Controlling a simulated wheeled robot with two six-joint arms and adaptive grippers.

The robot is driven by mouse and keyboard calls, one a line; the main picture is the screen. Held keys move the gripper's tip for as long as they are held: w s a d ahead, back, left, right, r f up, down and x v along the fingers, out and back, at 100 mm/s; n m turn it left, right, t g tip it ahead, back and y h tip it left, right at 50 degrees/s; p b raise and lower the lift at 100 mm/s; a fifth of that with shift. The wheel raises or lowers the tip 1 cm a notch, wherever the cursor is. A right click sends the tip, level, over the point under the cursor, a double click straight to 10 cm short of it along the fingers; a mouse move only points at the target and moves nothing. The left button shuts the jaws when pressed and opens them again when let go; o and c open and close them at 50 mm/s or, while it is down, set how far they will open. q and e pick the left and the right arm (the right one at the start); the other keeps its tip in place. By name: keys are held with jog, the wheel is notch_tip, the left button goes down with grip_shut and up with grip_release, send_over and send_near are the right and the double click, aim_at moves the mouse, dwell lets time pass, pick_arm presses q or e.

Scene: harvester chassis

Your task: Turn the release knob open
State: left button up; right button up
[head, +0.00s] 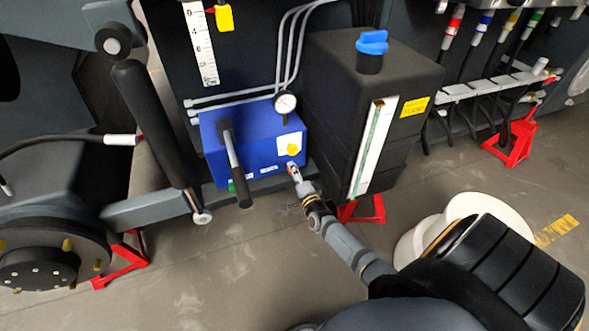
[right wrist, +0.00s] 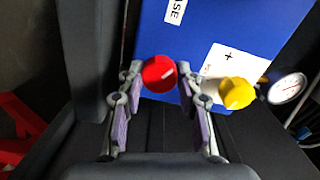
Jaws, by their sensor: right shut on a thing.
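The blue pump unit (head: 258,150) stands in the middle of the head view, and its blue face (right wrist: 215,40) fills the upper right wrist view. A round red knob (right wrist: 158,73) sits on its lower edge, with a partly cut-off label ending in "ASE" (right wrist: 175,11) above it. I take this as the release knob. My right gripper (right wrist: 160,80) is shut on the red knob, one fingertip on each side; it also shows in the head view (head: 295,173). Which way the knob is turned cannot be told. My left gripper is not in view.
A yellow knob (right wrist: 236,93) is close beside the right finger, with a pressure gauge (right wrist: 287,88) farther right. A black lever (head: 234,165) hangs on the unit's front. A dark tank with a blue cap (head: 371,42) stands to the right. Red stands (head: 122,264) are on the floor.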

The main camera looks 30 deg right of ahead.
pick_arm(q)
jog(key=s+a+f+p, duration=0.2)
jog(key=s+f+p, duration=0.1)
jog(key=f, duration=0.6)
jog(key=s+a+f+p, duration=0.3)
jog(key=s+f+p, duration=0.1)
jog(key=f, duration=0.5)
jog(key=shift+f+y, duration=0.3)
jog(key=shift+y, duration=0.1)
pick_arm(e)
jog(key=n+h, duration=0.1)
jog(key=n, duration=2.2)
jog(key=shift+f, duration=0.15)
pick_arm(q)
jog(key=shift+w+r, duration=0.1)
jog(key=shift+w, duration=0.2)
pick_arm(e)
jog(key=shift+n, duration=0.3)
jog(key=o, duration=1.2)
jog(key=shift+c, duration=0.2)
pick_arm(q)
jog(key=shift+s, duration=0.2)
pick_arm(e)
jog(key=v, duration=1.2)
jog(key=shift+a, duration=0.15)
